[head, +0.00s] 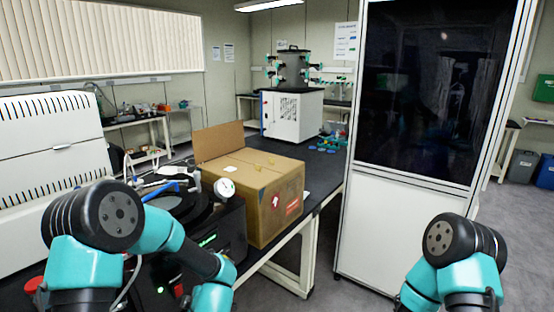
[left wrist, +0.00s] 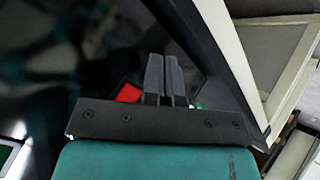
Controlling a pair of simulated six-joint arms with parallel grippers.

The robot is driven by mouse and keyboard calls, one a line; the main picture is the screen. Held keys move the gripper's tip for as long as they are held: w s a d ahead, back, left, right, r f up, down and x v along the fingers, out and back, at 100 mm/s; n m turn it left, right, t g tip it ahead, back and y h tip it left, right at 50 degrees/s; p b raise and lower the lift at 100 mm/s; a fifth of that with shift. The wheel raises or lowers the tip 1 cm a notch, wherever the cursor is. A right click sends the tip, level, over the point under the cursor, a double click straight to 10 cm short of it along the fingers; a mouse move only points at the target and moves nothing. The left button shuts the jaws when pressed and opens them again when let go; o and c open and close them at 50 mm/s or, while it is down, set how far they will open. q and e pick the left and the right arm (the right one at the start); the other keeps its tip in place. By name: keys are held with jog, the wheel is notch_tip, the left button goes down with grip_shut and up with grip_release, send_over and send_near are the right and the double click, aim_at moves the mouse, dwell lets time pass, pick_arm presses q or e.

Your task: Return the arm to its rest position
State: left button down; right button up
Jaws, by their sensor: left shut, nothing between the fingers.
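My left arm (head: 150,225) is in the lower left of the head view, bent in front of the black bench and a dark device (head: 228,235) with a green display. My left gripper shows in the left wrist view (left wrist: 165,62); its two dark fingers lie together with nothing between them. It is over a dark surface, with a small red patch (left wrist: 128,93) beside the fingers. In the head view the left gripper itself cannot be made out. My right arm (head: 455,265) shows at the lower right; its gripper is out of frame.
A white machine (head: 50,150) is at the left. A white freeze dryer (head: 290,115) stands at the bench's far end. A tall dark-glass cabinet (head: 425,100) rises between the arms.

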pick_arm(q)
jog(key=s+f+m+h, duration=0.6)
jog(key=f+m, duration=0.3)
jog(key=f, duration=0.3)
jog(key=s+d+f+m+g+h, duration=0.1)
jog(key=s+f+m+g+h, duration=0.1)
jog(key=s, duration=0.5)
jog(key=s+d+f+m+g+h, duration=0.2)
jog(key=s+f+m+g+h, duration=0.1)
jog(key=s, duration=0.4)
jog(key=f+m, duration=0.1)
jog(key=m, duration=0.1)
jog(key=shift+s+m, duration=0.3)
jog(key=shift+s, duration=0.1)
